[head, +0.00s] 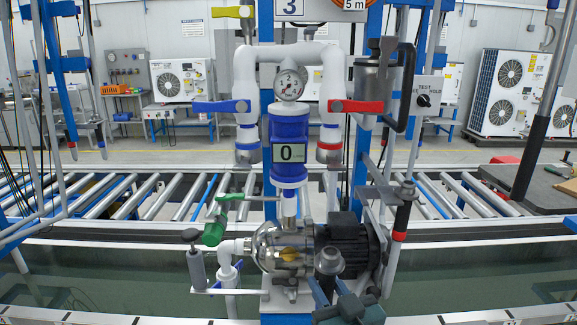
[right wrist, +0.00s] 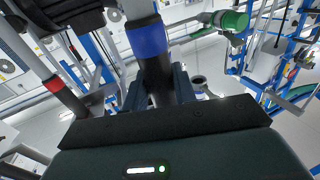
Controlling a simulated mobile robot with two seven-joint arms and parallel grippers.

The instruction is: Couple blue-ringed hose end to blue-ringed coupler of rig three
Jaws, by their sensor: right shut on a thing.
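My right gripper (head: 328,288) is low in front of the pump, shut on a dark hose end (head: 328,262) that stands roughly upright. The right wrist view shows the fingers (right wrist: 160,88) around its dark body and its blue ring (right wrist: 147,38) beside them. In the head view that ring is hidden. The blue-ringed coupler (head: 248,153) of rig three hangs at the lower end of the white pipe's left leg, below a blue lever (head: 221,106). The held end is below and right of it, well apart. My left gripper is not in view.
The gauge (head: 289,84), blue display column (head: 289,150) and pump (head: 285,248) stand mid-rig. The red-ringed coupler (head: 329,152) hangs right of the column. A red-ringed hose end (head: 403,213) is held upright at the right. A green-handled valve (head: 216,229) sticks out left.

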